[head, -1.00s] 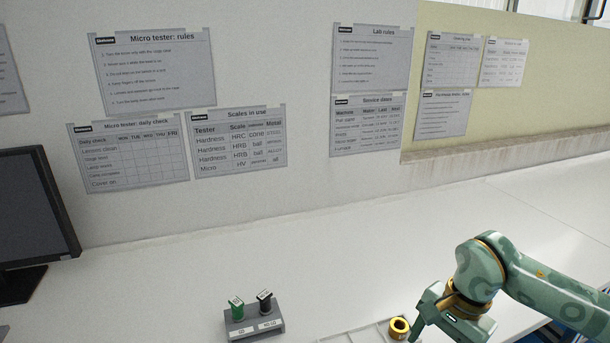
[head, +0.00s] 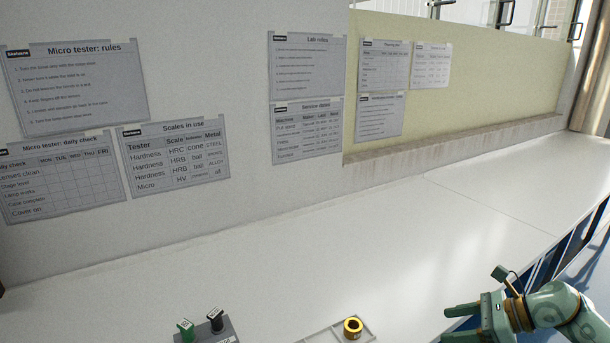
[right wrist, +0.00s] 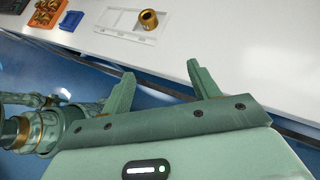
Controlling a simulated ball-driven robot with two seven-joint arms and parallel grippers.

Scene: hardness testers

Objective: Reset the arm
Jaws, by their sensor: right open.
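My right gripper (head: 446,324) is at the lower right of the head view, by the bench's front edge. Its two green fingers point left, apart and with nothing between them. In the right wrist view the open fingers (right wrist: 160,70) reach towards the white bench edge, with the blue floor below. A gold ring (head: 353,326) sits in a shallow light tray (head: 325,336) to the left of the gripper, clear of it; the ring also shows in the right wrist view (right wrist: 148,19). My left gripper is not in view.
A grey holder (head: 222,336) with a green and a black piece stands at the bottom of the head view. The white bench (head: 400,240) is bare towards the back right.

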